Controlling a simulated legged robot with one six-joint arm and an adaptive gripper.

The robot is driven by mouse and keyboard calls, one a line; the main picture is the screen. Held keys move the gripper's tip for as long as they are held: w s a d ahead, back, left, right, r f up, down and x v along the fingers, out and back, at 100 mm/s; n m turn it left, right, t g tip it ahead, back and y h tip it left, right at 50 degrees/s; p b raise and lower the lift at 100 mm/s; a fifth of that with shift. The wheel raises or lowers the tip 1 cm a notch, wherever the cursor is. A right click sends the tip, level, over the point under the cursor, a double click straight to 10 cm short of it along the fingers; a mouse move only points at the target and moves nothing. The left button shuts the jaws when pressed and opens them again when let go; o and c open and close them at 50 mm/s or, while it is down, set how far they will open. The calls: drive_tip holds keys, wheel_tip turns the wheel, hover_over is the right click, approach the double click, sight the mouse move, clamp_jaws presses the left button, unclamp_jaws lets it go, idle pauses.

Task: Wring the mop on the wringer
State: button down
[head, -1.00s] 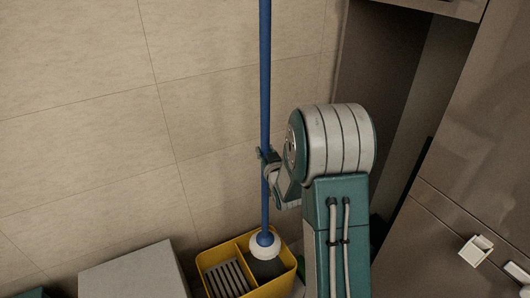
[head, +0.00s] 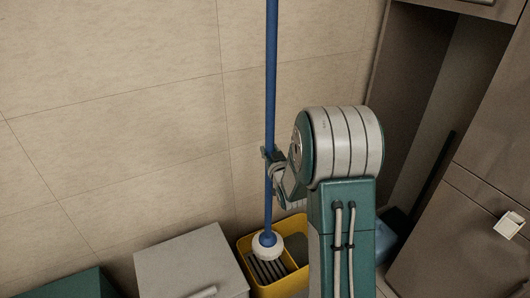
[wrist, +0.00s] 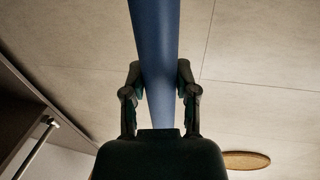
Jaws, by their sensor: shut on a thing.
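The mop is a long blue pole (head: 270,90) with a white round head (head: 266,248) at its lower end. It stands nearly upright. My gripper (head: 272,160) is shut on the pole at its middle; in the wrist view the fingers (wrist: 160,85) sit on both sides of the blue pole. The yellow bucket (head: 243,246) stands on the floor below. Its slatted grey wringer (head: 268,271) fills the left compartment. The mop head is over the wringer's back part; I cannot tell whether it touches the slats. My arm hides part of the bucket's right side.
A grey box (head: 185,262) with a pale handle-like piece stands just left of the bucket. A dark green thing (head: 75,287) is at the lower left. A tiled wall (head: 150,110) is close behind. Brown cabinets (head: 455,220) and a blue dustpan-like thing (head: 386,240) are at right.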

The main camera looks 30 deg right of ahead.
drive_tip(key=shift+a+r, duration=0.15)
hover_over(268, 195)
drive_tip(key=w, duration=0.1)
wheel_tip(268, 195, down, 7)
drive_tip(key=shift+w+f, duration=0.1)
drive_tip(key=shift+f, duration=5.8)
drive_tip(key=shift+r, duration=0.15)
